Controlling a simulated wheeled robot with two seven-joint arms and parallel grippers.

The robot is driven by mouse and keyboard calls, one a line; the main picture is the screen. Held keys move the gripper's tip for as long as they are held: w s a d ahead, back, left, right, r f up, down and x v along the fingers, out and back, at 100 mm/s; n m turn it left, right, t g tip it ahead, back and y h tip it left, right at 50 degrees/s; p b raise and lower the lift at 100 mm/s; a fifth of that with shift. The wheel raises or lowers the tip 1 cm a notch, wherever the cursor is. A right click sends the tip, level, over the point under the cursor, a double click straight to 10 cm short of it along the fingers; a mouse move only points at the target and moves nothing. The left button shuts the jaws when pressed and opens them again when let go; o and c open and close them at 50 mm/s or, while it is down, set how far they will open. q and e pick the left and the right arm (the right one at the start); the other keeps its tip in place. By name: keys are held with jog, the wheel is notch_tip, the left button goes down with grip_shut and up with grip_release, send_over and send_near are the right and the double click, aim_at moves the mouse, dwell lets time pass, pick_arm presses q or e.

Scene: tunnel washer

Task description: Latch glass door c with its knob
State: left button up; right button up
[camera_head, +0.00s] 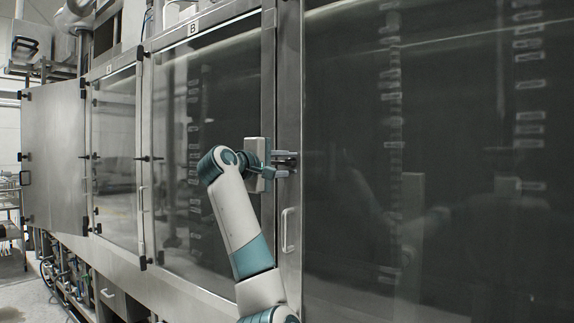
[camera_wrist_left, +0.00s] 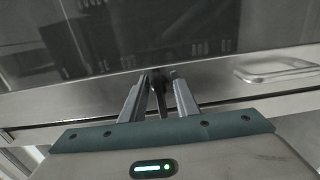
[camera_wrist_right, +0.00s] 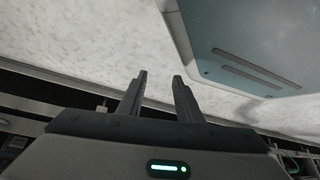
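Glass door c, by its place right of the door labelled B, is the large dark glass panel (camera_head: 430,130) filling the right of the head view; its own label does not show. My left gripper (camera_head: 285,165) is at the metal frame on this door's left edge, fingers pointing at it. In the left wrist view my left gripper (camera_wrist_left: 160,78) is open, its fingers on either side of a small dark knob (camera_wrist_left: 159,86) at the frame. I cannot tell whether they touch it. My right gripper (camera_wrist_right: 160,75) is open and empty, seen only in its wrist view.
A metal pull handle (camera_head: 287,230) sits on the frame below my left gripper. Glass door B (camera_head: 215,110) is to the left. A metal panel (camera_head: 53,150) stands out at the far left. The right wrist view shows a pale speckled surface (camera_wrist_right: 75,55).

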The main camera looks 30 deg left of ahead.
aim_at(283, 164)
pick_arm(q)
jog(key=shift+s, duration=0.1)
